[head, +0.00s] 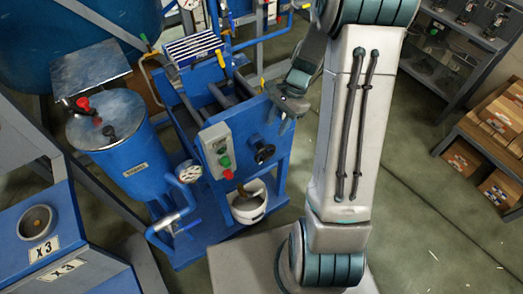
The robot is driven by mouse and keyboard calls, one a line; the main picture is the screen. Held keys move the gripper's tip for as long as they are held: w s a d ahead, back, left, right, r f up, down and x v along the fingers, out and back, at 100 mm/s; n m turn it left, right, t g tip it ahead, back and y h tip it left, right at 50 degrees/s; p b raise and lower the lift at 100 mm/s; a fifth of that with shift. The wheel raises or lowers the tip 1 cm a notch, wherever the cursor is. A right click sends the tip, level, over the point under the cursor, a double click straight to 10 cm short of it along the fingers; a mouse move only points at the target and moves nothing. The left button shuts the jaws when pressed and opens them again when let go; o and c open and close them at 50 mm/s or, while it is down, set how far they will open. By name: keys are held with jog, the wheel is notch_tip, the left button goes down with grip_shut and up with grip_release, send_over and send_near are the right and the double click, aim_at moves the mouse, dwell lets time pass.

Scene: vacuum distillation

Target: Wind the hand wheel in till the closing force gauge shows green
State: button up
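The hand wheel (264,153) is a small black wheel on the front end plate of the blue press frame (195,118). My gripper (278,120) hangs above and slightly right of the wheel, near the plate's top right corner. Its fingers look small and apart, with nothing seen between them, and it does not appear to touch the wheel. A round white dial (189,172) sits on the blue pipe left of the press. I cannot tell whether it is the closing force gauge, and its reading is too small to make out.
A grey control box (216,148) with green and red buttons is left of the wheel. A white bucket (250,203) stands below it. A blue lidded tank (125,150) stands at left. Shelves with boxes (490,135) are at right, with open floor before them.

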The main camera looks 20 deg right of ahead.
aim_at(262, 155)
jog(key=shift+m, duration=0.5)
jog(key=x, duration=1.3)
jog(key=shift+a+f, duration=0.2)
jog(key=shift+f, duration=0.15)
grip_shut()
